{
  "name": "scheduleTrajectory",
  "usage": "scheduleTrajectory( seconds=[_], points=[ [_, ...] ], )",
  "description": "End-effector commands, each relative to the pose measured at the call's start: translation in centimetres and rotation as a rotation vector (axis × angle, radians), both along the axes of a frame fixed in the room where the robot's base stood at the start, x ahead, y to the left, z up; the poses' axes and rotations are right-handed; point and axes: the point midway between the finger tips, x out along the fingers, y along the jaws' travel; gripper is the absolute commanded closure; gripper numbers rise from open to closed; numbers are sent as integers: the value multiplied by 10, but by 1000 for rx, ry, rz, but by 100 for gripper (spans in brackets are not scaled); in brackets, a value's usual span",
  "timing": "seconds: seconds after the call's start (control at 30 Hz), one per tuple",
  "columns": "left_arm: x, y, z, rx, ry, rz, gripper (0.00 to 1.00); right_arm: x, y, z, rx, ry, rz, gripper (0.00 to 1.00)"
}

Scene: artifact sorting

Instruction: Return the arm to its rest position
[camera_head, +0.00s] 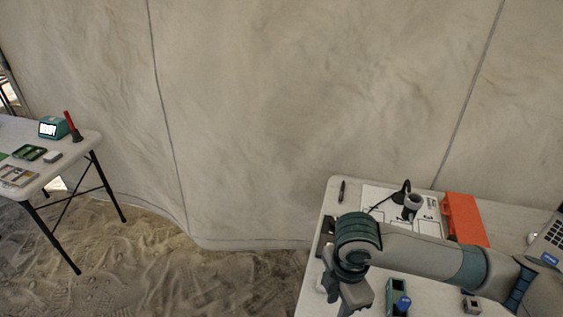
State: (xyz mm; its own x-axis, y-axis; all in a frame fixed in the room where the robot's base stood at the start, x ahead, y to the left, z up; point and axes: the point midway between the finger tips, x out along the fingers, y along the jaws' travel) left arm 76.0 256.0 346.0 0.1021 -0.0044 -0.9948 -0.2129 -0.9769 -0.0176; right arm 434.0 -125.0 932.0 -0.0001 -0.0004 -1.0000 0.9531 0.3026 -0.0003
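My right arm comes in from the right and reaches across the table (318,262) at the right. Its gripper (345,300) hangs at the table's left front part, near the bottom edge of the picture. The fingertips are not clear, so I cannot tell whether it is open or shut, and no held object shows. My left arm and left gripper are not in view.
Near my arm lie an orange-red box (465,220), a grey cup-like object (411,207), a white sheet (378,197), a green holder (396,292) and a laptop (548,243). A second table (75,158) stands left, with sandy floor (190,275) between.

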Motion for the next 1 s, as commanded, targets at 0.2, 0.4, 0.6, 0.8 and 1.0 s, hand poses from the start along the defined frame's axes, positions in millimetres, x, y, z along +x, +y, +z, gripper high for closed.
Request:
scheduleTrajectory(
  seconds=[0.2, 0.4, 0.6, 0.8, 1.0],
  points=[
    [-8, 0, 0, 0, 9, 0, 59, -3, 8, -4, 28, -5, -16, 70],
    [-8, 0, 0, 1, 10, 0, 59, -8, 20, -8, 69, -12, -42, 70],
    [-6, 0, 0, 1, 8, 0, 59, -14, 36, -13, 131, -20, -89, 70],
    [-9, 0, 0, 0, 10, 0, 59, -24, 58, -21, 221, -29, -175, 70],
    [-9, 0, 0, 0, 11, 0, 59, -36, 81, -30, 352, -38, -350, 70]
  ],
)
